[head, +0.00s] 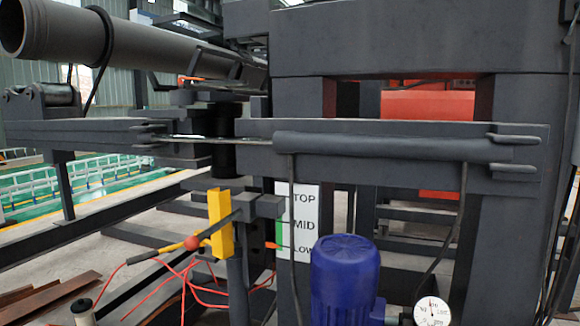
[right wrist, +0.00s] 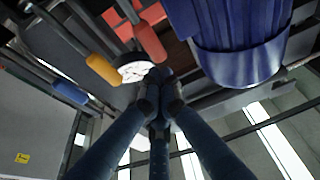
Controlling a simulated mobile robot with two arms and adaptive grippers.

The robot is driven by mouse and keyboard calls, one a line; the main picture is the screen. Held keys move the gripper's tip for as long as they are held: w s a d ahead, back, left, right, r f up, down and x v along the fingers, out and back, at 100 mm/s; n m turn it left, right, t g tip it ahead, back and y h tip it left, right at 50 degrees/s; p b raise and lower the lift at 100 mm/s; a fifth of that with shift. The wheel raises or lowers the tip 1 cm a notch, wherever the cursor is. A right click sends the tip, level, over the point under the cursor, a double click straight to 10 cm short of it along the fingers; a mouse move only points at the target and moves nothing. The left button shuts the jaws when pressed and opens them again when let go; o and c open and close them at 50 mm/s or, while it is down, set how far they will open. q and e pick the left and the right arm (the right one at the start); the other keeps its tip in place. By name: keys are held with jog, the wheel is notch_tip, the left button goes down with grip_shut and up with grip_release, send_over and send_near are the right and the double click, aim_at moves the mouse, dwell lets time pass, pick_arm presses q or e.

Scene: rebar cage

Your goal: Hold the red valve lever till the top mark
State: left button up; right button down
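A white board (head: 302,222) marked TOP, MID and LOW hangs to the right of the bracket. The grip lies lower than the board's LOW mark. Neither gripper shows in the head view. In the right wrist view my right gripper (right wrist: 158,88) has its dark fingers drawn together at the tips, with no held thing visible. A red cylindrical part (right wrist: 150,42) is just beyond them; I cannot tell whether it is the lever.
A blue motor (head: 345,280) stands in front of the board and shows at upper right in the wrist view (right wrist: 235,35). A round gauge (head: 432,312) is at bottom right. Thin red wires (head: 185,275) hang under the lever. Dark steel beams fill the upper head view.

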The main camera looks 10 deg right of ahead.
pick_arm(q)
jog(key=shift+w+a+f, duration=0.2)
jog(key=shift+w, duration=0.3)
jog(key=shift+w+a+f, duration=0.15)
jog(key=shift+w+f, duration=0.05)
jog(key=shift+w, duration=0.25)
pick_arm(e)
jog(key=shift+f, duration=0.4)
pick_arm(q)
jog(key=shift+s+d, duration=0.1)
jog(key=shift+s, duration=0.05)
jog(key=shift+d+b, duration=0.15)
jog(key=shift+b, duration=0.2)
pick_arm(e)
jog(key=shift+s+a, duration=0.15)
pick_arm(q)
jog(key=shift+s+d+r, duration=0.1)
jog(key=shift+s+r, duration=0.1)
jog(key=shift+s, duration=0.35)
pick_arm(e)
jog(key=shift+a+r, duration=0.15)
jog(key=shift+a, duration=0.1)
pick_arm(q)
jog(key=shift+b, duration=0.3)
pick_arm(e)
jog(key=shift+s+t, duration=0.1)
jog(key=shift+t, duration=0.2)
